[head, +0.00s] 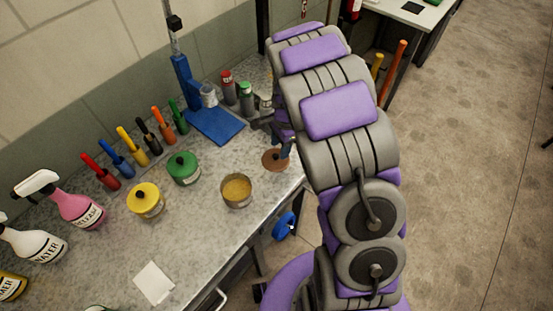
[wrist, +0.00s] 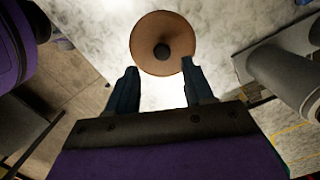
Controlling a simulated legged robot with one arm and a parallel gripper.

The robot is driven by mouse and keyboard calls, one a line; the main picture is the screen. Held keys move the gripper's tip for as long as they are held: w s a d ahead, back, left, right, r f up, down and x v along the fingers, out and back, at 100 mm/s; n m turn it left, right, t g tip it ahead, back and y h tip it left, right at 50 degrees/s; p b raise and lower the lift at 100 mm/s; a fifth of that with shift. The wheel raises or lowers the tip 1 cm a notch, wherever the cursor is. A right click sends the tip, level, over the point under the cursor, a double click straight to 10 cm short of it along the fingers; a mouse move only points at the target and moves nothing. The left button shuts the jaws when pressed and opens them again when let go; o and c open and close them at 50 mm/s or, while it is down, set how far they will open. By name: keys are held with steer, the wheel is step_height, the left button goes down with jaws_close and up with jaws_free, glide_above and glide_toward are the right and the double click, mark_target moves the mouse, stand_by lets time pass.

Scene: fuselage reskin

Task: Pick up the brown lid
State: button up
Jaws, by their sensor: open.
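The brown lid (head: 273,160) lies on the grey speckled worktop near its right edge in the head view. In the wrist view the brown lid (wrist: 163,38) is a round disc with a dark knob at its middle. My gripper (wrist: 157,82) is open and empty, its two blue-grey fingers pointing toward the lid. The right finger's tip overlaps the lid's lower right rim in that view; I cannot tell if it touches. In the head view my gripper (head: 284,148) is just above and right of the lid, partly hidden by my arm.
An open tin (head: 236,192) with yellowish-brown contents stands left of the lid. Green-lidded (head: 183,168) and yellow-lidded (head: 146,201) tins stand further left. A blue stand (head: 214,124) and small bottles (head: 246,97) are behind. The worktop's front edge (head: 262,232) is close.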

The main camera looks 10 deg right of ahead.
mark_target(275, 155)
steer(key=f, duration=0.2)
steer(key=a+f, duration=0.1)
steer(key=shift+w+f+b, duration=0.1)
steer(key=shift+f+b, duration=0.25)
steer(key=shift+b, duration=0.05)
steer(key=shift+a, duration=0.4)
steer(key=shift+c, duration=1)
steer(key=shift+d, duration=0.45)
steer(key=c, duration=0.6)
steer(key=shift+c, duration=0.7)
steer(key=shift+a, duration=0.4)
jaws_close()
